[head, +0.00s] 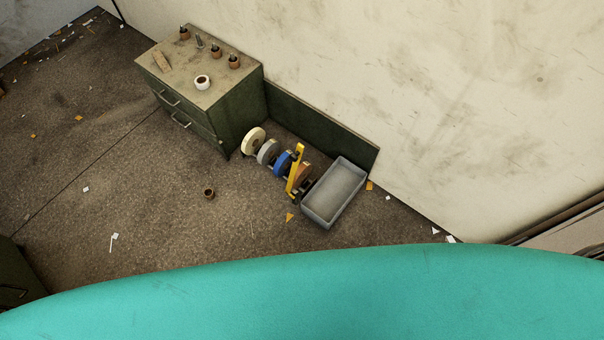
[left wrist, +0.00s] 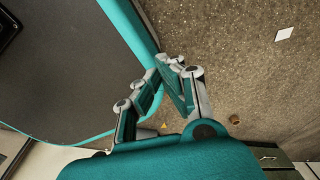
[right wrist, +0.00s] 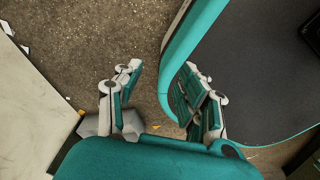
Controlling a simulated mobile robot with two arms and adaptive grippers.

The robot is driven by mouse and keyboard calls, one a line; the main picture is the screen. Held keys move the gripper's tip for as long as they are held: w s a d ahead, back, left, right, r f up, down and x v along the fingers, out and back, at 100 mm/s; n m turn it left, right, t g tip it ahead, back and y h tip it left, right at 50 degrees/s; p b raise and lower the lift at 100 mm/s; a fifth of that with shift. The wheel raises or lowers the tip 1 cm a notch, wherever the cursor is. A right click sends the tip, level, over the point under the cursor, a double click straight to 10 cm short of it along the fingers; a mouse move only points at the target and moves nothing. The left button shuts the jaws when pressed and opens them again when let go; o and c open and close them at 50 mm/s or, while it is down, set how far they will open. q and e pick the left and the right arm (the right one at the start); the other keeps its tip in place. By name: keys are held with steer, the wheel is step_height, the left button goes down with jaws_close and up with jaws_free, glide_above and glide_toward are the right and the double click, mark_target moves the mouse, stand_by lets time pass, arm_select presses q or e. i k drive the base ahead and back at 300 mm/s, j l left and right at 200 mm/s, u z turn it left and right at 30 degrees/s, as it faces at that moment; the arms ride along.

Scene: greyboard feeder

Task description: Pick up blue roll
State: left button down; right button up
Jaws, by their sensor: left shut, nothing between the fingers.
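The blue roll (head: 282,162) stands on edge in a row of rolls low by the wall in the head view. A grey roll is on its left and a brown roll on its right, with a yellow upright piece partly in front of that one. My left gripper (left wrist: 162,72) shows in the left wrist view, shut and empty. My right gripper (right wrist: 160,74) shows in the right wrist view with its fingers wide apart and nothing between them. Neither gripper shows in the head view. The blue roll does not show in either wrist view.
A green cabinet (head: 240,110) stands left of the rolls, with a white roll (head: 202,82) and small items on top. A grey bin (head: 322,219) sits right of the rolls. A small brown ring (head: 209,193) lies on the floor. Paper scraps are scattered around; the floor between is mostly clear.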

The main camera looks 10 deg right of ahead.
mark_target(283, 164)
steer(key=i+j+z, duration=0.1)
steer(key=z, duration=0.5)
steer(key=i+j+z, duration=0.15)
steer(key=j+z, duration=0.2)
steer(key=j, duration=0.55)
steer(key=j+z, duration=0.35)
steer(key=j, duration=0.55)
